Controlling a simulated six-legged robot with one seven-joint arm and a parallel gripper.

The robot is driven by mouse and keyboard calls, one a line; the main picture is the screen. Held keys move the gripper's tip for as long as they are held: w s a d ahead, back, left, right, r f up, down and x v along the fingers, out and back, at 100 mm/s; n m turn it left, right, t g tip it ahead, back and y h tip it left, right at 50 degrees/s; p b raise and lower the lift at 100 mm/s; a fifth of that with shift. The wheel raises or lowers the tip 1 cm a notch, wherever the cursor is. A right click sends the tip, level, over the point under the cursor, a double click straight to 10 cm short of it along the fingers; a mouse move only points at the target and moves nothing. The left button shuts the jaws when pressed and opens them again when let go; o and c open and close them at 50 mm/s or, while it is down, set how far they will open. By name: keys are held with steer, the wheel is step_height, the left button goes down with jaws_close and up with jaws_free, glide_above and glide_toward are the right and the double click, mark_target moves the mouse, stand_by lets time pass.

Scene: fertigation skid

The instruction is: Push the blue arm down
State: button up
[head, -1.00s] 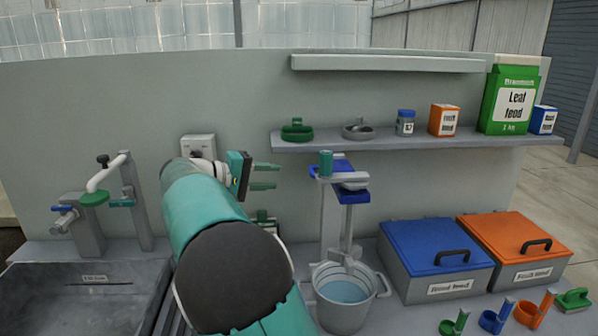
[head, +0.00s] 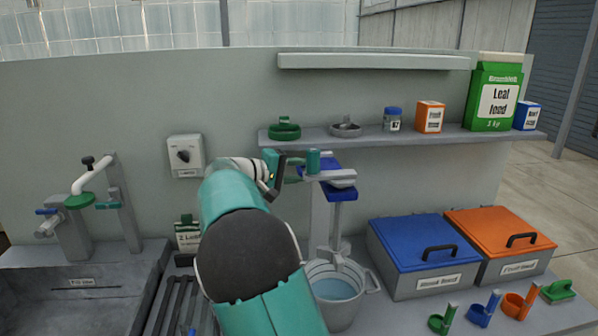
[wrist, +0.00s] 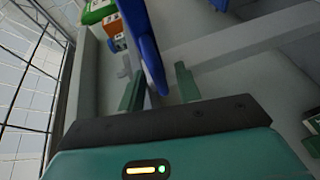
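The blue arm (head: 341,194) is on the grey mixer stand (head: 318,215), over a metal bucket (head: 337,288) of bluish water. My gripper (head: 292,172) is just left of the stand's top, partly hidden by my own arm. In the wrist view a long blue piece (wrist: 146,45), likely the blue arm, reaches down between the two green fingers of my gripper (wrist: 159,88). The fingers are apart. I cannot tell whether they touch it.
A shelf (head: 400,140) with jars and boxes runs behind and above the stand. Blue-lidded (head: 425,242) and orange-lidded (head: 500,233) bins stand to the right. A switch box (head: 185,156) is on the wall. A sink (head: 80,295) with taps is at left.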

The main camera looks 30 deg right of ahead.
steer(key=shift+d, duration=0.2)
steer(key=shift+c, duration=0.2)
jaws_close()
steer(key=shift+f, duration=0.1)
step_height(320, 180, down, 18)
steer(key=shift+r, duration=0.25)
steer(key=shift+a+f, duration=0.1)
steer(key=shift+o, duration=0.2)
jaws_free()
